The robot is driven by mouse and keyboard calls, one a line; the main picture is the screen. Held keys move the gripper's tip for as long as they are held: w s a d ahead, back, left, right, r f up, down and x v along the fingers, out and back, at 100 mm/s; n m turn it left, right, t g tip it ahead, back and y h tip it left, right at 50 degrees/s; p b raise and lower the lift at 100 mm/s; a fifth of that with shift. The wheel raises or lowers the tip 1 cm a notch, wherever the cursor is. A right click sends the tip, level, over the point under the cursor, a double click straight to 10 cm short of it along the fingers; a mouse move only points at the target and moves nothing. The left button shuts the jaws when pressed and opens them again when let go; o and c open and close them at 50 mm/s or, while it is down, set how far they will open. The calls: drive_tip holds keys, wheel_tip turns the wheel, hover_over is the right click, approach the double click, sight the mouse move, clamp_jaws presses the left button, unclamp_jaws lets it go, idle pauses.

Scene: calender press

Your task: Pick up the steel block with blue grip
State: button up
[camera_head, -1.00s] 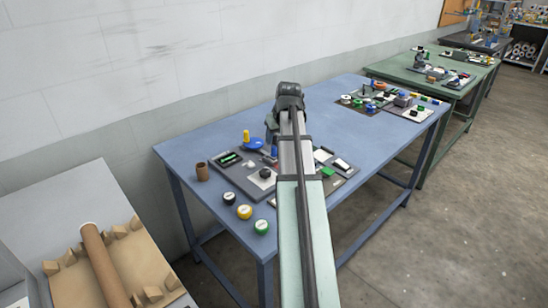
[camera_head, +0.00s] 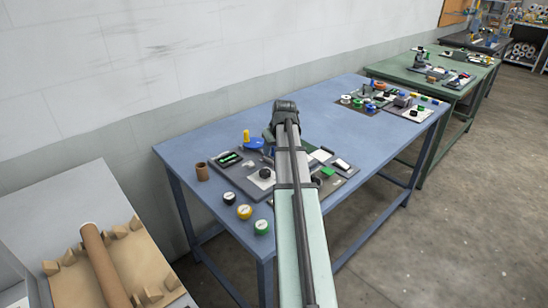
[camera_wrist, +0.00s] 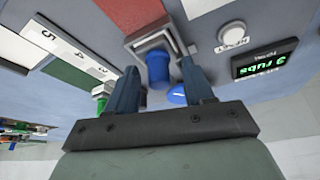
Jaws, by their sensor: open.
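The steel block (camera_wrist: 145,43) shows in the wrist view, a grey block in a square frame on the grey board. Its blue grip (camera_wrist: 158,68) points toward my gripper. My gripper (camera_wrist: 160,64) is open, with one finger on each side of the blue grip. I cannot tell whether either finger touches it. In the head view my gripper end (camera_head: 284,128) is over the blue table, and my arm hides the block.
A second blue piece (camera_wrist: 177,95) lies close by the right finger. Several round tins (camera_head: 244,212) stand at the table's front left.

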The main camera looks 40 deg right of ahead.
drive_tip(key=shift+c, duration=0.3)
clamp_jaws()
drive_tip(key=shift+r, duration=0.1)
